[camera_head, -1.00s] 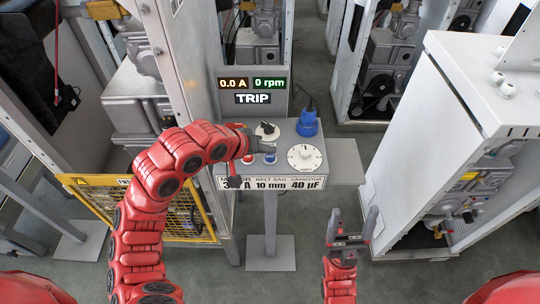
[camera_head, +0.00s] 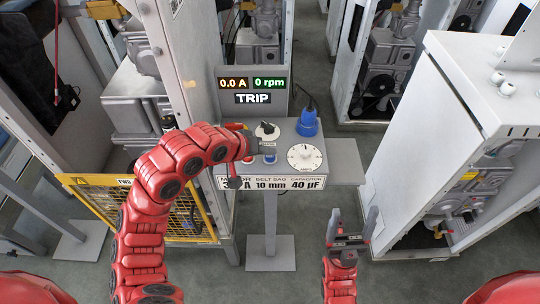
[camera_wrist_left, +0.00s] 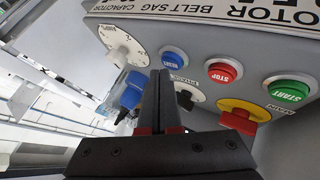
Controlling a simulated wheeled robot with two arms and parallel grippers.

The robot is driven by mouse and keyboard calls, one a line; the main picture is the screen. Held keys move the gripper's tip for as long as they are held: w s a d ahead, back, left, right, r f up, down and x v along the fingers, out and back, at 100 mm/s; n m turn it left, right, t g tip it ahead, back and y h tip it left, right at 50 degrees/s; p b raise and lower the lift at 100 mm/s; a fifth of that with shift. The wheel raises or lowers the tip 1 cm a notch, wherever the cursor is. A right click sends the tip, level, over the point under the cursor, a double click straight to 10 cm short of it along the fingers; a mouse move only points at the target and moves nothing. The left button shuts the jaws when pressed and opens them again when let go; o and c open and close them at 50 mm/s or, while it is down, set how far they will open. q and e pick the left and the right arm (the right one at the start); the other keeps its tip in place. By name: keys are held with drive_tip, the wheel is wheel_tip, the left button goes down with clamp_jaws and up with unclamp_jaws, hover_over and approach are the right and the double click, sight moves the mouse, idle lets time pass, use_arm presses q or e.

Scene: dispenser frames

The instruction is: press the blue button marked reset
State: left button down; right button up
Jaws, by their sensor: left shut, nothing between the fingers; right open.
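The blue reset button (camera_wrist_left: 173,57) is on the grey control panel, between a white dial and a red stop button in the left wrist view. It also shows in the head view (camera_head: 270,159), just below my left gripper's fingers. My left gripper (camera_head: 272,147) is shut and empty over the panel. In the left wrist view its fingertips (camera_wrist_left: 160,75) are close to the blue button, a little to its lower left; I cannot tell whether they touch. My right gripper (camera_head: 352,226) is open and empty, low and right of the panel.
The red stop button (camera_wrist_left: 224,71), green start button (camera_wrist_left: 288,90), red-and-yellow main switch (camera_wrist_left: 243,115) and white capacitor dial (camera_head: 304,157) are close by. A blue plug (camera_head: 308,124) stands behind. The display (camera_head: 253,98) reads TRIP. A white cabinet (camera_head: 430,130) stands right.

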sight(267, 159)
use_arm(q)
drive_tip(key=shift+f, duration=0.55)
idle(0.7)
drive_tip(key=shift+r, duration=0.1)
drive_tip(key=shift+r+p, duration=0.6)
drive_tip(key=shift+r, duration=0.2)
drive_tip(key=shift+r+p, duration=1.75)
drive_tip(key=shift+r, duration=0.8)
drive_tip(key=shift+f, duration=0.1)
